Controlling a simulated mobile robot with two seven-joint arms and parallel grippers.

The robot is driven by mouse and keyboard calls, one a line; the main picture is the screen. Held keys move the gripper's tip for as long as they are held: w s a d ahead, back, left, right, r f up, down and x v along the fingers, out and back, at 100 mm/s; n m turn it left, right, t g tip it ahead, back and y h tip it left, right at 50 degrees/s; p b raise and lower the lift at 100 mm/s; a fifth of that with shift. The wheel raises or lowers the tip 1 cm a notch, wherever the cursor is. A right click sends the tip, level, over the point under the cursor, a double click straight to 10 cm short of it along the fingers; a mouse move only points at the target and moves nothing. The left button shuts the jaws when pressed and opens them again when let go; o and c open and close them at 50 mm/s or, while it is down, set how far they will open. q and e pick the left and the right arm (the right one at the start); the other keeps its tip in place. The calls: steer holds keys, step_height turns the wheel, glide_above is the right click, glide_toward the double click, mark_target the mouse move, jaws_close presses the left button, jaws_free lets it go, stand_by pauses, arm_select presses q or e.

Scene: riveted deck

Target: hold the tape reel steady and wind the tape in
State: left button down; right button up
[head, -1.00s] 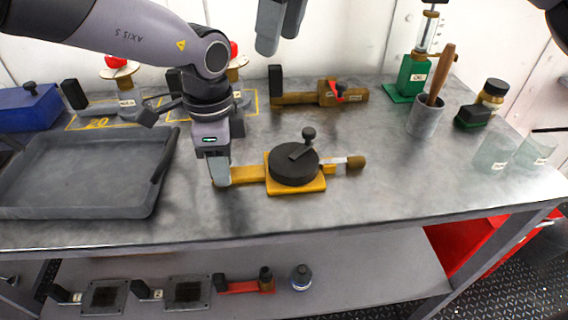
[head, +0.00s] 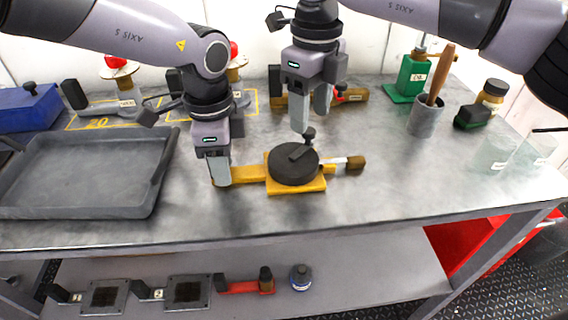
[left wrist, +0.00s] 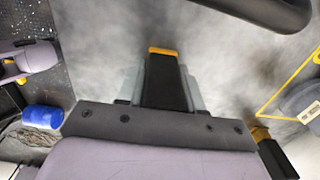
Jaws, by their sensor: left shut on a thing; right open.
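The yellow tape reel (head: 297,186) lies on the metal bench, with a dark round drum (head: 291,168) and a crank with a black knob (head: 309,137) on top. A pale tape end with a brown tip (head: 355,162) sticks out to its right. My left gripper (head: 220,178) is shut on the reel's handle at its left end; in the left wrist view the black grip (left wrist: 166,82) sits between its fingers. My right gripper (head: 311,117) is open, its fingers just above the crank knob. Whether it touches the knob is hard to tell.
A grey tray (head: 80,207) lies to the left. A brown tool with a red lever (head: 350,95) lies behind my right gripper. The bench front is clear.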

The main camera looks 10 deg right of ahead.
mark_target(309, 130)
steer(key=shift+f, duration=1.7)
jaws_close()
steer(key=n, duration=0.1)
steer(key=a+n, duration=0.1)
steer(key=n, duration=0.1)
steer(key=shift+w, duration=0.35)
steer(key=n, duration=0.1)
steer(key=a+n, duration=0.1)
steer(key=n, duration=0.1)
steer(key=shift+w+a+n, duration=0.1)
steer(key=shift+w+n, duration=0.1)
steer(key=shift+n, duration=0.1)
steer(key=c, duration=0.5)
jaws_free()
steer(key=shift+a+n, duration=0.15)
steer(key=shift+n, duration=0.25)
steer(key=o, duration=0.5)
